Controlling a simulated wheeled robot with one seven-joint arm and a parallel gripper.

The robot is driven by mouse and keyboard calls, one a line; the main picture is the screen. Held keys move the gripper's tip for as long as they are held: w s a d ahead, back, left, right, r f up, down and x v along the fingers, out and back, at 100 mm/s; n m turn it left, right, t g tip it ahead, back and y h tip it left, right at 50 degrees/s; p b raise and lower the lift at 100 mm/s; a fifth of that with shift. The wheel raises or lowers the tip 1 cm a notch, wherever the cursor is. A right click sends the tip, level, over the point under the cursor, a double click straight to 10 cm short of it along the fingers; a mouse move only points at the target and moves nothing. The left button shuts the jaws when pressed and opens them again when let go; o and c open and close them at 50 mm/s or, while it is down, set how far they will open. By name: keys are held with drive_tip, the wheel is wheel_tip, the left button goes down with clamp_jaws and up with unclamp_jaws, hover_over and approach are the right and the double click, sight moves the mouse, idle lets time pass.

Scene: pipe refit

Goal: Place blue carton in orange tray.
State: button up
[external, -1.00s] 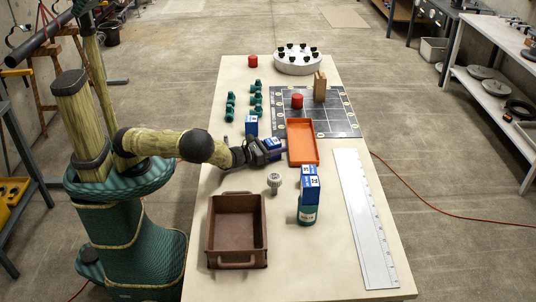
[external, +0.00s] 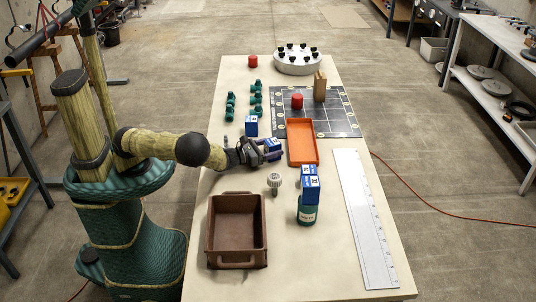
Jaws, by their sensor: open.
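A blue carton (external: 272,145) with a white label stands at my gripper (external: 266,153), just left of the orange tray. The gripper is open around or close beside this carton; the fingers partly hide it, and I cannot tell whether they touch it. The orange tray (external: 303,160) is empty and lies in the middle of the table, partly over the dark grid mat's near edge. A second blue carton (external: 251,126) stands behind the gripper, to the left.
A long white ruler (external: 364,220) lies along the right edge. A red cylinder (external: 297,101) and a wooden block (external: 320,92) stand on the grid mat (external: 340,118).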

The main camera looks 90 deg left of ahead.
sight(266, 147)
drive_tip(key=p+v, duration=0.1)
drive_tip(key=v, duration=0.2)
drive_tip(key=p+v, duration=0.1)
drive_tip(key=v, duration=0.3)
drive_tip(key=shift+r, duration=0.25)
drive_tip(key=p+v, duration=0.2)
drive_tip(key=p, duration=0.2)
drive_tip(key=shift+w+d, duration=0.1)
drive_tip(key=shift+s+d+f+p, duration=0.1)
drive_tip(key=shift+s+f+p, duration=0.25)
drive_tip(key=shift+p, duration=0.55)
drive_tip(key=shift+o, duration=0.4)
drive_tip(key=shift+s+r, duration=0.1)
drive_tip(key=shift+r, duration=0.05)
